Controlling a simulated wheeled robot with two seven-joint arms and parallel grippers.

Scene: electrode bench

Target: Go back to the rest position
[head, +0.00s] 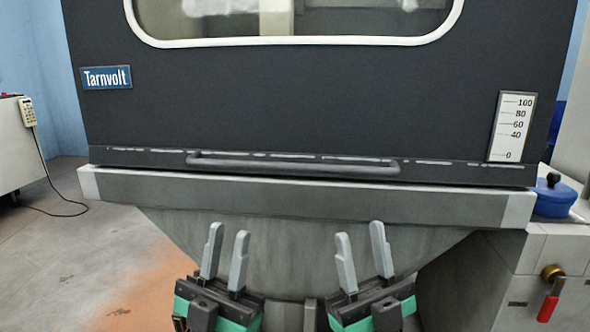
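My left gripper (226,257) is at the bottom of the head view, left of centre. Its two grey fingers point up and stand apart with nothing between them. My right gripper (362,254) is right of centre at about the same height. Its two fingers are also apart and empty. Both grippers show in front of the grey sloped lower body of the machine (300,235). I cannot tell how far they are from it.
The machine's dark front cover (300,100) has a window and a long handle bar (295,165). A blue lidded pot (553,197) stands at the right. A red-handled valve (549,305) is below it. Open floor (60,260) lies at the left, with a cable (55,205).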

